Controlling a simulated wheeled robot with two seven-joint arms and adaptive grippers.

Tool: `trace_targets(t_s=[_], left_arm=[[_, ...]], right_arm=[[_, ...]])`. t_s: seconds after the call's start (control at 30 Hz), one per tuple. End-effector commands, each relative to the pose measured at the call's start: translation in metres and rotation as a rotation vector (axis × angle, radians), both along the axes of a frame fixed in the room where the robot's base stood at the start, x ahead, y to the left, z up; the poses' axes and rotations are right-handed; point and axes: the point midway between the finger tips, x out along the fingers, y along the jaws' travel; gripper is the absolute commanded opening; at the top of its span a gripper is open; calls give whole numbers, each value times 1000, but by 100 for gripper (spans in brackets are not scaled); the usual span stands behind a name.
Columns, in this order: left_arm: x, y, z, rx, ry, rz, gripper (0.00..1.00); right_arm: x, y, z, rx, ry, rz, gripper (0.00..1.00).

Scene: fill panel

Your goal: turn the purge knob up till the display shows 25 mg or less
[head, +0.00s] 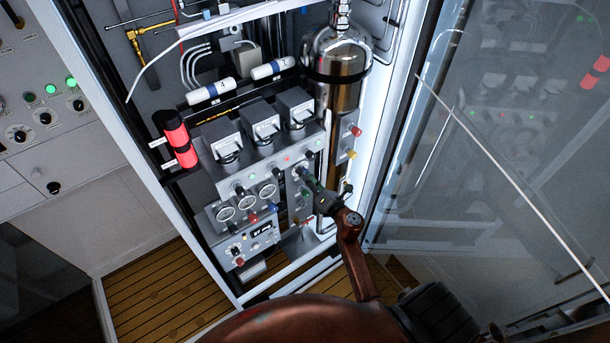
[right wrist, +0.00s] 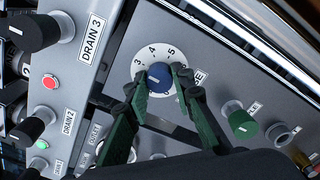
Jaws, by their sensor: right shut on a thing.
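The purge knob (right wrist: 160,75) is a blue knob with a white pointer mark, on a round white dial with the numbers 3, 4 and 5 readable. The label beside it is mostly hidden by a finger. My right gripper (right wrist: 161,80) is shut on the knob, with one green finger on each side. In the head view my right gripper (head: 307,184) reaches the right part of the grey panel, and its fingers largely hide the knob. The display (head: 262,230) is a small dark window on the lower panel, its digits too small to read. My left gripper is not in view.
A green knob (right wrist: 238,120) sits to the right of the dial. Black drain knobs (right wrist: 36,32) stand at the left. Round gauges (head: 246,197) and a steel cylinder (head: 337,65) are close by. A glass door (head: 480,150) stands at the right.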

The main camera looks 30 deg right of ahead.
Motion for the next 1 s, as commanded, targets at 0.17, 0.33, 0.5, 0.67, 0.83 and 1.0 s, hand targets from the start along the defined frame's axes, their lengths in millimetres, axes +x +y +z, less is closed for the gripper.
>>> trace_targets(t_s=[0.17,0.33,0.5,0.67,0.83,1.0], left_arm=[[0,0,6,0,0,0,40],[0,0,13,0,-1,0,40],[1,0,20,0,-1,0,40],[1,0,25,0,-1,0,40],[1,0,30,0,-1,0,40],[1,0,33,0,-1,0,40]], right_arm=[[0,0,1,91,9,0,0],[0,0,1,223,20,1,0],[0,0,1,369,31,-1,0],[-1,0,1,497,41,-1,0],[-1,0,1,608,50,-2,0],[-1,0,1,689,55,-2,0]])
